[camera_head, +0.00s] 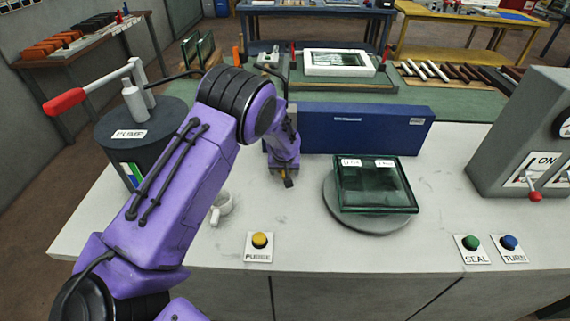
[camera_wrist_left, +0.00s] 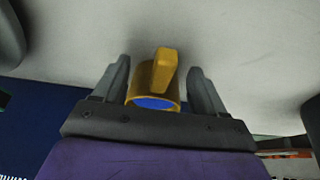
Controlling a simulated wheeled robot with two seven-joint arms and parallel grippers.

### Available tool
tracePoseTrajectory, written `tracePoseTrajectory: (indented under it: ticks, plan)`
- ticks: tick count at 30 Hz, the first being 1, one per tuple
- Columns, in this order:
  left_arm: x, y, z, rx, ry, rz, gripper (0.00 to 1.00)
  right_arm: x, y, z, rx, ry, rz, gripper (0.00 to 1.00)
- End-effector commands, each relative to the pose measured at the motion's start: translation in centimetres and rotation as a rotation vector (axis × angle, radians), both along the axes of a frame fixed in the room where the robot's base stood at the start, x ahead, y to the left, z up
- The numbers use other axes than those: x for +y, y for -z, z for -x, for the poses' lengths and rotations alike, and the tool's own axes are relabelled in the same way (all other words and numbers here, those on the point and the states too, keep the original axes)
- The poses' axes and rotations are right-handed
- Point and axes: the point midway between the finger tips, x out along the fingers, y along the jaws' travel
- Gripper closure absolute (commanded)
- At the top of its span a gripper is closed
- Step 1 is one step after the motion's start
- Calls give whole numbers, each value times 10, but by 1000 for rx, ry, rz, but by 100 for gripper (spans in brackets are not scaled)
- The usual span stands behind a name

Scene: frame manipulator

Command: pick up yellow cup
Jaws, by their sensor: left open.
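The yellow cup (camera_wrist_left: 142,82) shows in the left wrist view, with its handle facing the camera and a blue inside. My left gripper (camera_wrist_left: 160,70) is open, with one finger on each side of the cup and a gap visible at both sides. In the head view my left gripper (camera_head: 287,180) reaches down to the white counter in front of the blue box. Only a small yellow part of the cup (camera_head: 289,183) shows there; the gripper hides the rest. My right gripper is not in view.
A white cup (camera_head: 223,204) stands left of the gripper, partly behind my arm. A glass frame stack (camera_head: 375,185) lies on a round turntable (camera_head: 335,212) to the right. The blue box (camera_head: 365,130) stands behind. The yellow PURGE button (camera_head: 260,240) is near the front edge.

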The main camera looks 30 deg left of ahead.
Motion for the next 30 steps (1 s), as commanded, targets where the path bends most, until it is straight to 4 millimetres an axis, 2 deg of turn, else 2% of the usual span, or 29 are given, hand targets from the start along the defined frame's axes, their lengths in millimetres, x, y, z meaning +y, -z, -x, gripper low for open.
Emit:
tracePoseTrajectory:
  ticks: [7,12,14,25,30]
  plan:
    - [0,4,-1,0,0,1,29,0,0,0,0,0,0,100]
    - [0,4,-1,0,0,1,84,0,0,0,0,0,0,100]
    - [0,4,-1,0,0,1,100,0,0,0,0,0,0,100]
    - [0,1,-2,-2,0,0,100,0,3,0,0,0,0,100]
    - [0,-18,-3,-7,0,1,100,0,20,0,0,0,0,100]
